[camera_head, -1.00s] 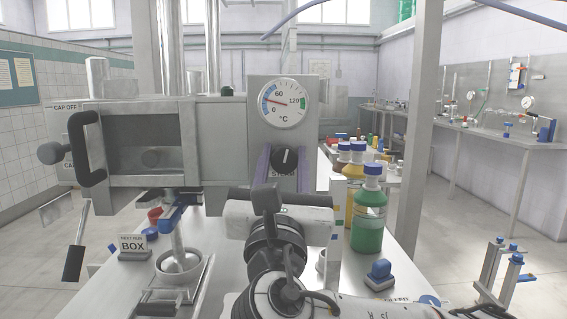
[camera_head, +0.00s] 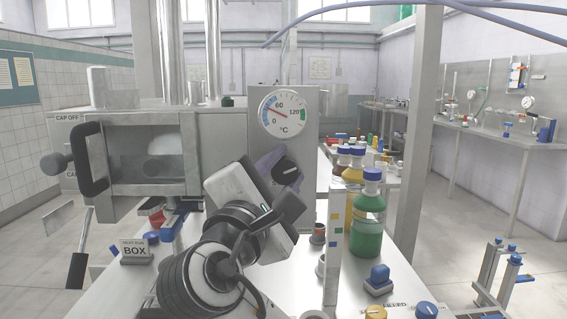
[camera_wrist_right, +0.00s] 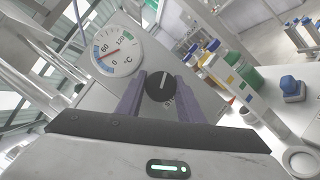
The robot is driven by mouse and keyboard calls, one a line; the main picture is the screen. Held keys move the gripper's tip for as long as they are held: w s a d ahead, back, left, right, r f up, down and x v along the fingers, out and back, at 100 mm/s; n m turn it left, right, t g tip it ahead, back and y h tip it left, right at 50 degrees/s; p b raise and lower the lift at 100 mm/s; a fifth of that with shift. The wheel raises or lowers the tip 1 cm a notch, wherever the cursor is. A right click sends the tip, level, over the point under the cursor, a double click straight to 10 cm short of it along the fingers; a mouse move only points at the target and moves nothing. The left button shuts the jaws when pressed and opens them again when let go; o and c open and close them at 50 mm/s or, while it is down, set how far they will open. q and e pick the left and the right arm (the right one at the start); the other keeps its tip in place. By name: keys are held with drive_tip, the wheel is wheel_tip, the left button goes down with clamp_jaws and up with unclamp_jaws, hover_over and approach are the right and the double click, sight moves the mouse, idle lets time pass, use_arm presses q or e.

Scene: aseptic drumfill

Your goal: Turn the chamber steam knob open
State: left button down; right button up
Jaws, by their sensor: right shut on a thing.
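The steam knob (camera_head: 285,170) is a black round knob with a white pointer line, on the grey panel (camera_head: 300,103) below the temperature dial (camera_head: 285,111). In the head view its pointer tilts toward the right. My right gripper (camera_head: 275,165) is rolled over to the right and shut on the knob. In the right wrist view the knob (camera_wrist_right: 160,86) sits between the two purple-grey fingers (camera_wrist_right: 160,97), its line nearly upright there. The dial (camera_wrist_right: 118,54) also shows there, its needle near 60. My left gripper is not in view.
A chamber with a window (camera_head: 150,155) and black handle (camera_head: 88,170) stands left of the panel. A green bottle (camera_head: 368,215) with a blue cap stands to the right, beside a white upright post (camera_head: 334,245).

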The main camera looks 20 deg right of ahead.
drive_tip(key=m+g+p, duration=0.1)
drive_tip(key=m, duration=0.2)
drive_tip(key=shift+f, duration=0.15)
drive_tip(key=shift+m+y+p, duration=0.4)
drive_tip(key=shift+m+p, duration=0.15)
drive_tip(key=shift+m, duration=0.15)
drive_tip(key=shift+f+g, duration=0.1)
drive_tip(key=shift+g, duration=0.2)
drive_tip(key=o, duration=1.1)
drive_tip(key=shift+c, duration=0.2)
drive_tip(key=shift+r, duration=0.2)
